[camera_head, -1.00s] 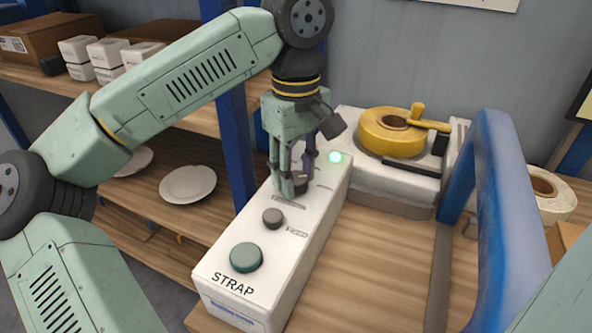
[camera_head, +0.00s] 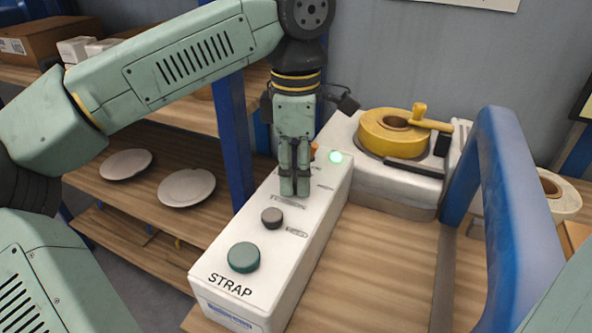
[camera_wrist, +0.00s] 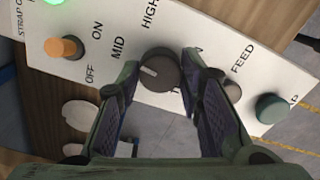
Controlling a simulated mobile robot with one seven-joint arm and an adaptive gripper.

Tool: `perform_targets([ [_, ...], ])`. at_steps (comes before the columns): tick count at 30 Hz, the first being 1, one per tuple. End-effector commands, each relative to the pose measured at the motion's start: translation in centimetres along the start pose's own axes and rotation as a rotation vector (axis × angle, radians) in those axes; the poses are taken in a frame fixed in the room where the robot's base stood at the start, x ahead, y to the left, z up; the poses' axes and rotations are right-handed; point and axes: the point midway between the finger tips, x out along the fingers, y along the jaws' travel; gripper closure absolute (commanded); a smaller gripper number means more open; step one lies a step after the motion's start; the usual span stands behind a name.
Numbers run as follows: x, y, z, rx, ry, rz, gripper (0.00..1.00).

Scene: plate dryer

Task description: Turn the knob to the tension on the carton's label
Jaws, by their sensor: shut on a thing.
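A white STRAP control box (camera_head: 262,243) stands on the wooden table. My gripper (camera_head: 295,188) points down onto its top, and its fingers hide the knob there in the head view. In the wrist view my gripper (camera_wrist: 160,68) has its fingers shut on the sides of a dark round knob (camera_wrist: 160,72). The knob's white pointer mark faces left in that view, roughly toward the MID side. MID (camera_wrist: 118,47) and HIGH (camera_wrist: 150,14) are readable; another label below the knob is mostly hidden. A carton (camera_head: 35,38) sits on the left shelf; its label is too small to read.
The box also bears a green button (camera_head: 244,257), a small dark button (camera_head: 272,218), an orange switch (camera_wrist: 64,47) and a lit green lamp (camera_head: 335,157). A yellow reel (camera_head: 395,132) stands behind, and a blue frame (camera_head: 505,190) rises at right.

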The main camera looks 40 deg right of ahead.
Motion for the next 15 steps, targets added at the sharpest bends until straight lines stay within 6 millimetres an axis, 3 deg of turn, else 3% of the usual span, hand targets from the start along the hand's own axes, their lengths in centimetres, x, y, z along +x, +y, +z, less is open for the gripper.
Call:
perform_targets([
  [15, 0.00, -0.01, -0.06, -0.146, 0.001, -0.001, 0.94],
])
